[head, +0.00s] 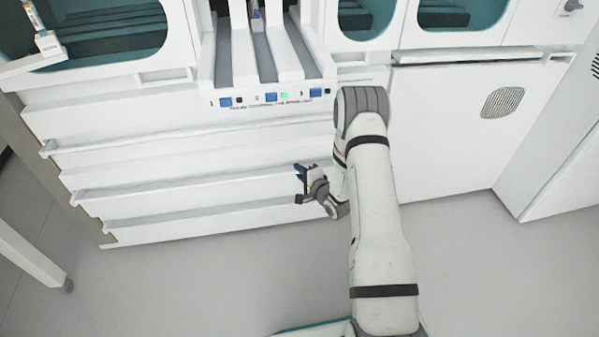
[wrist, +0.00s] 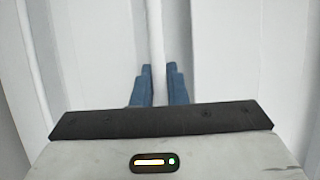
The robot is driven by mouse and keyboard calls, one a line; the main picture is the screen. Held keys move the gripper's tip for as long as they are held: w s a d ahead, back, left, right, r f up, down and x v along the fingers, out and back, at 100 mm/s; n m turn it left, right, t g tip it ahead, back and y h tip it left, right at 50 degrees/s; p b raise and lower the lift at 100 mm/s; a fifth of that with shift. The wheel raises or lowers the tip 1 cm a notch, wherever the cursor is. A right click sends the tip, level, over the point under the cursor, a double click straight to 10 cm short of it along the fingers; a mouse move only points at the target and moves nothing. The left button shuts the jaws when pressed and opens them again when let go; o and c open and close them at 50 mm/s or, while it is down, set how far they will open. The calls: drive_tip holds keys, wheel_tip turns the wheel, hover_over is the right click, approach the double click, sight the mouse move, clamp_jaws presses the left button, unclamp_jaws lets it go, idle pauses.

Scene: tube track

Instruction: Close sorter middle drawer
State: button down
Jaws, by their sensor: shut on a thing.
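The sorter (head: 120,108) is the white cabinet with long drawers stacked in its lower front. The middle drawer (head: 180,187) has a long pale lip across its front, between the upper and lower drawer lips. In the head view it looks nearly in line with the others; any small gap is hard to tell. My gripper (head: 299,185) is at the right part of this drawer's front. In the wrist view, the blue fingers of my gripper (wrist: 159,70) stand on both sides of a thin white lip (wrist: 156,40) and are shut on it. The fingertip contact is partly hidden.
The upper drawer (head: 180,143) and lower drawer (head: 190,217) lie above and below. A tube track (head: 268,75) with blue buttons juts out above. A white table leg (head: 30,255) stands at left. The grey floor (head: 180,290) in front is clear.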

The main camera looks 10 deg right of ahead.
drive_tip(key=shift+w+f+b, duration=0.1)
drive_tip(key=shift+w+b, duration=0.25)
drive_tip(key=shift+w, duration=1.15)
drive_tip(key=shift+w+r, duration=0.2)
drive_tip(key=shift+w, duration=0.05)
drive_tip(key=c, duration=1.7)
unclamp_jaws()
drive_tip(key=shift+f, duration=0.1)
drive_tip(key=shift+c, duration=0.2)
